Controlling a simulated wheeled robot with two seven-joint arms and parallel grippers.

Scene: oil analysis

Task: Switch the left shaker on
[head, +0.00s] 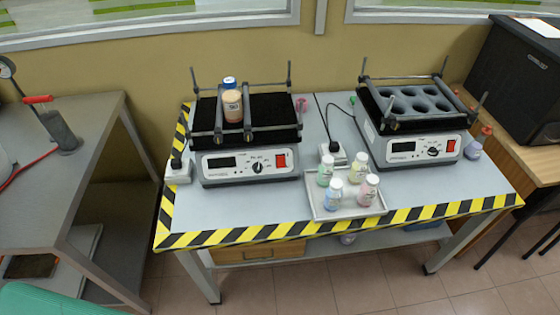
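The left shaker (222,177) stands on the left half of the table, with a black platform and metal clamp bars on top. Its front panel has a dark display (221,162), a round knob (258,167) and a red switch (281,160). The display looks dark. Neither of my grippers shows in the head view.
A second shaker (408,152) with a holed rack stands on the right. A tray (318,209) with several small bottles lies in front. Yellow-black tape (235,236) marks the table edges. White sockets (179,172) with cables sit beside the shakers. A grey bench (62,195) stands at left.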

